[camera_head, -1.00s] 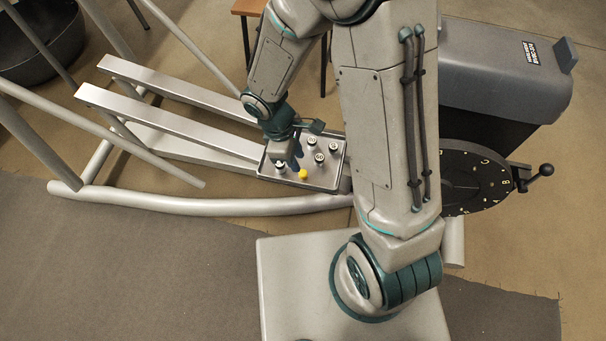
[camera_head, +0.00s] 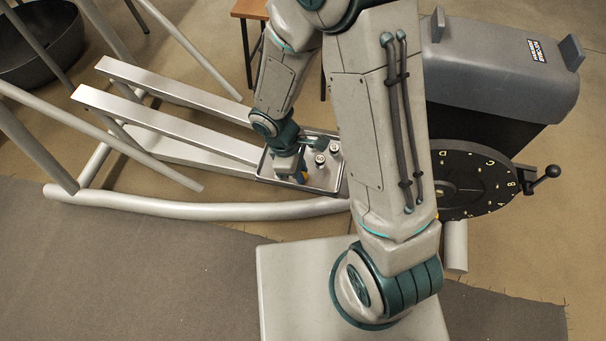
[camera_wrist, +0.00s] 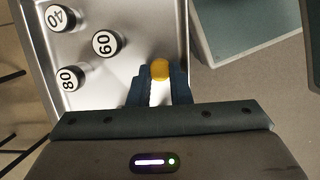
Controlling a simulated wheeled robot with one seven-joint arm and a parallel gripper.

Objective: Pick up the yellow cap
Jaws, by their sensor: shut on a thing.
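The yellow cap (camera_wrist: 160,69) is between the two dark blue fingertips of my gripper (camera_wrist: 161,80) in the wrist view, near the tray's edge. My gripper is shut on it. I cannot tell whether the cap still touches the tray floor.
A dark lettered dial (camera_head: 478,172) with a crank and a grey bin (camera_head: 500,75) stand right. Metal rails (camera_head: 165,120) lie left.

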